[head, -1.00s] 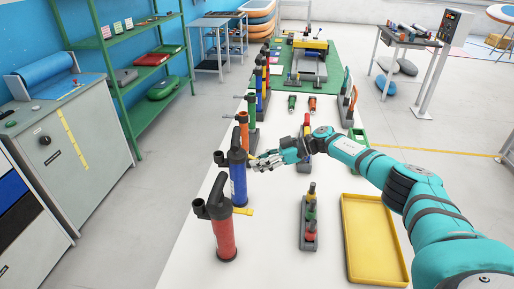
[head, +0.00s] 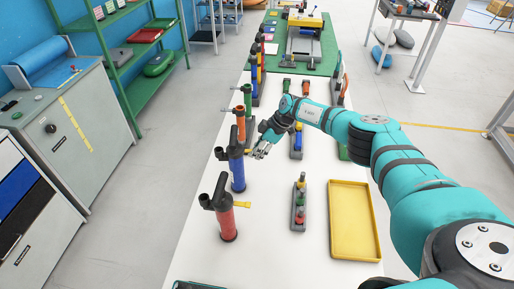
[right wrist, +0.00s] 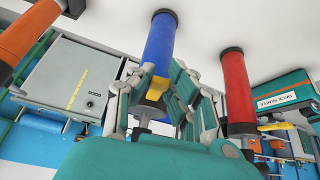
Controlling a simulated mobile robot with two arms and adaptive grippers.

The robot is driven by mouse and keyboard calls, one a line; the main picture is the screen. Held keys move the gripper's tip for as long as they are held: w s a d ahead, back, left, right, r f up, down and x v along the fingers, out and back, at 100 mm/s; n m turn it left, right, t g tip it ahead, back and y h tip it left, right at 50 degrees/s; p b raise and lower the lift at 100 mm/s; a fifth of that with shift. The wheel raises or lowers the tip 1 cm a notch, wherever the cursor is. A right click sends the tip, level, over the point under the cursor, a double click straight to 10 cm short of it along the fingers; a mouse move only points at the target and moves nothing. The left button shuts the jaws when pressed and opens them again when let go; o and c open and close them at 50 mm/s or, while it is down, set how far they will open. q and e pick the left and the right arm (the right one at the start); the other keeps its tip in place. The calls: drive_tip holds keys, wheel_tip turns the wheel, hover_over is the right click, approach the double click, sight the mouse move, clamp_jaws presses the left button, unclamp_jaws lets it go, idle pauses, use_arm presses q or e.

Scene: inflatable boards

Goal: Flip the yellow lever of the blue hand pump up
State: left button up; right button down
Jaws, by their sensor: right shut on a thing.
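The blue hand pump (head: 238,175) stands upright on the white table, with a dark top and spout. My right gripper (head: 256,153) is at the right side of its upper part, fingers pointing down and left. In the right wrist view the blue pump (right wrist: 160,45) appears upside down, and its yellow lever (right wrist: 154,88) lies between my fingers (right wrist: 158,97). The right gripper is shut on this lever. In the head view the fingers largely hide the lever. My left gripper is not in view.
A red pump (head: 226,222) with its own yellow lever stands in front of the blue one, and an orange pump (head: 240,130) behind. A stand with small coloured parts (head: 299,210) and a yellow tray (head: 354,220) are to the right. Table between is clear.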

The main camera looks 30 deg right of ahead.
idle(0.4)
drive_tip(key=c, duration=1.2)
unclamp_jaws()
drive_tip(key=v, duration=1.2)
